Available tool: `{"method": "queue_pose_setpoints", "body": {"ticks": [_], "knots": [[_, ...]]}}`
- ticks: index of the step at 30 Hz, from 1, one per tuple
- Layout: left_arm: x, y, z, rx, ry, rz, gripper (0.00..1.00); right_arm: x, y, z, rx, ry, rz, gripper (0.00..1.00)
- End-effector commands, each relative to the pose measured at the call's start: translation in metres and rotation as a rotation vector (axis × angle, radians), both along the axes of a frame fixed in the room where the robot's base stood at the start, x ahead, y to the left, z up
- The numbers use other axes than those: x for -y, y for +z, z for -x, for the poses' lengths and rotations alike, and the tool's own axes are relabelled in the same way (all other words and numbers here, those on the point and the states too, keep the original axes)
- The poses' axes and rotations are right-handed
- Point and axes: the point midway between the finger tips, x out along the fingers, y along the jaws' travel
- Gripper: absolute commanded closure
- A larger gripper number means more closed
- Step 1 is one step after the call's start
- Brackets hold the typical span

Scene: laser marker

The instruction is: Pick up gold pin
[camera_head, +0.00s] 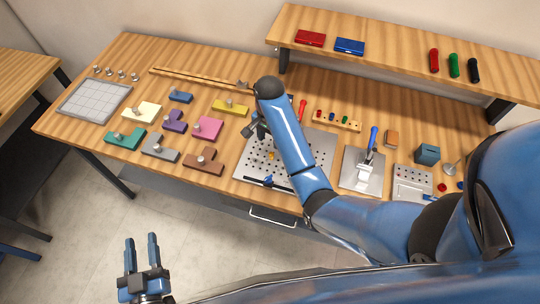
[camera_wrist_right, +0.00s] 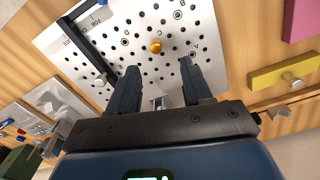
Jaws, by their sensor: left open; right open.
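The gold pin (camera_wrist_right: 155,46) stands on the perforated metal plate (camera_wrist_right: 208,30), seen in the right wrist view. In the head view the pin shows as a small gold spot (camera_head: 271,155) on the plate (camera_head: 322,150), beside my right arm. My right gripper (camera_wrist_right: 155,82) is open and empty over the plate, with the pin ahead of the gap between its fingers. In the head view my right arm largely hides this gripper (camera_head: 258,130). My left gripper (camera_head: 147,240) is open and empty, low at the left, off the table's front edge.
Coloured blocks with metal knobs, such as the yellow block (camera_head: 230,108) and pink block (camera_head: 208,128), lie left of the plate. A blue-handled tool (camera_head: 373,139) is on a plate to the right. A raised shelf (camera_head: 390,59) holds red and blue boxes and several markers.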

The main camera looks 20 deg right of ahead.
Motion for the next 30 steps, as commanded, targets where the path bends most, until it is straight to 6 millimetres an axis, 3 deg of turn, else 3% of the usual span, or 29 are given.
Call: {"method": "queue_pose_setpoints", "body": {"ticks": [6,14,24,30], "knots": [[0.000,0.002,0.000,0.000,0.000,0.000,0.58,0.001,-0.028,0.001,-0.002,0.001,0.001,0.51],[0.000,0.006,0.000,0.000,0.000,0.000,0.58,0.001,-0.040,0.001,0.000,0.002,0.000,0.51],[0.000,0.020,0.000,0.000,0.000,0.000,0.58,0.003,-0.080,0.005,0.000,0.003,0.000,0.51],[0.000,0.020,0.000,0.000,0.000,0.000,0.58,0.003,-0.088,0.005,0.003,0.003,0.000,0.51]]}}
